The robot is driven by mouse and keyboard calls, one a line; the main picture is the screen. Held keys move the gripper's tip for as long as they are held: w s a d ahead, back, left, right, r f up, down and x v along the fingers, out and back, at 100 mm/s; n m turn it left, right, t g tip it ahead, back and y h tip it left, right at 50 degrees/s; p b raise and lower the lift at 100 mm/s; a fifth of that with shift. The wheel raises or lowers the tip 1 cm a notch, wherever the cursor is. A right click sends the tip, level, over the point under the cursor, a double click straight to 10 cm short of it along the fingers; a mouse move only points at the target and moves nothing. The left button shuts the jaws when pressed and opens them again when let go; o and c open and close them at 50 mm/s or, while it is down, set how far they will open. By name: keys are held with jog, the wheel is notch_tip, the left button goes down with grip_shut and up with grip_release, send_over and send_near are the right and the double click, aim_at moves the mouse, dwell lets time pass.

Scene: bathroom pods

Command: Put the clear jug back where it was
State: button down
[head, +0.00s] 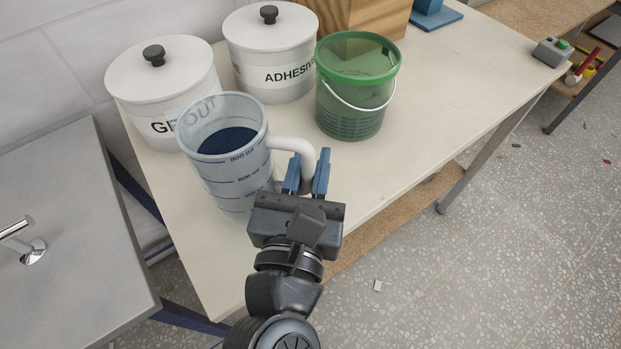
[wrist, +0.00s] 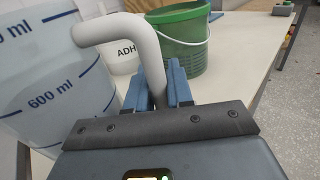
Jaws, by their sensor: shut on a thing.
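The clear jug (head: 226,168) has blue volume marks, a white handle and something dark blue inside. It is upright at the near left part of the workbench (head: 420,130), in front of the white canisters. My gripper (head: 307,172) is shut on the jug's handle (head: 293,146), on the jug's right side. In the wrist view the handle (wrist: 150,62) comes down between my blue fingers, and the jug's wall (wrist: 60,80) fills the left. I cannot tell whether the jug's base touches the bench.
Two white lidded canisters, one marked GROUT (head: 165,85) and one ADHESIVE (head: 272,55), stand behind the jug. A green bucket (head: 355,95) stands to the right of them. A grey sink counter (head: 70,230) is at the left. The bench's right part is largely clear.

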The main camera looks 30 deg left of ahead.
aim_at(308, 193)
jog(key=shift+f+b, duration=0.35)
jog(key=shift+f, duration=1.3)
jog(key=shift+f, duration=0.15)
jog(key=c, duration=1)
grip_release()
jog(key=b+v, duration=0.1)
jog(key=v, duration=1.1)
